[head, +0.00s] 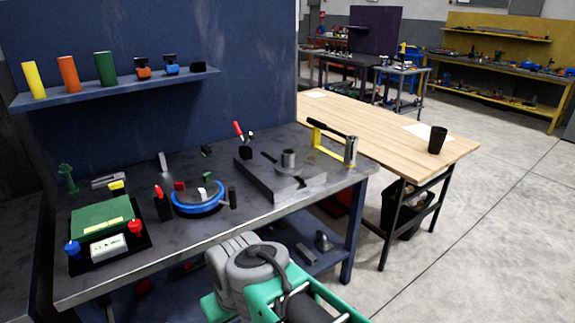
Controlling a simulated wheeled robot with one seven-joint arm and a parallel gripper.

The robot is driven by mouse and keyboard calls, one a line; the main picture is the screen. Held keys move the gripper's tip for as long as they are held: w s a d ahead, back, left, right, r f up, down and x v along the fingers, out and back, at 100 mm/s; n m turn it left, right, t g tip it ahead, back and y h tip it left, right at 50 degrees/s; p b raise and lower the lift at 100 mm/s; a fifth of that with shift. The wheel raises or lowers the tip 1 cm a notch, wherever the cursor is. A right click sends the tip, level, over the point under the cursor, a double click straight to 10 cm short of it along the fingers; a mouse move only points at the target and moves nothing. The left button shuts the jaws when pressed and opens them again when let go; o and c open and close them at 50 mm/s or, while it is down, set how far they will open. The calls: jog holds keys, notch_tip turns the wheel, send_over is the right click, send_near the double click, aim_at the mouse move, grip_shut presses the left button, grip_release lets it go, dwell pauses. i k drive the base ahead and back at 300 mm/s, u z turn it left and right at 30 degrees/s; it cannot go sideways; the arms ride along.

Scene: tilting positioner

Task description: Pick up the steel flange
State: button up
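A grey metal piece with a short hollow collar (288,157), which looks like the steel flange, sits on a flat grey block fixture (268,184) on the right part of the dark workbench. A wider round base seems to show under the collar, but its outline blends with the block. My grey and green arm reaches in at the bottom middle, in front of the bench and apart from the piece. The fingertips of my gripper do not show.
The bench top (225,222) also holds a blue ring (197,208), a green-topped control box (103,219), a red-handled clamp (239,131) and a yellow-framed tool (328,159) beside a steel cylinder (350,151). A wooden table (385,132) stands behind right. Floor at right is clear.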

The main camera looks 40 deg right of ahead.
aim_at(288, 167)
jog(key=u, duration=4.2)
jog(key=k, duration=2.55)
jog(key=z, duration=1.5)
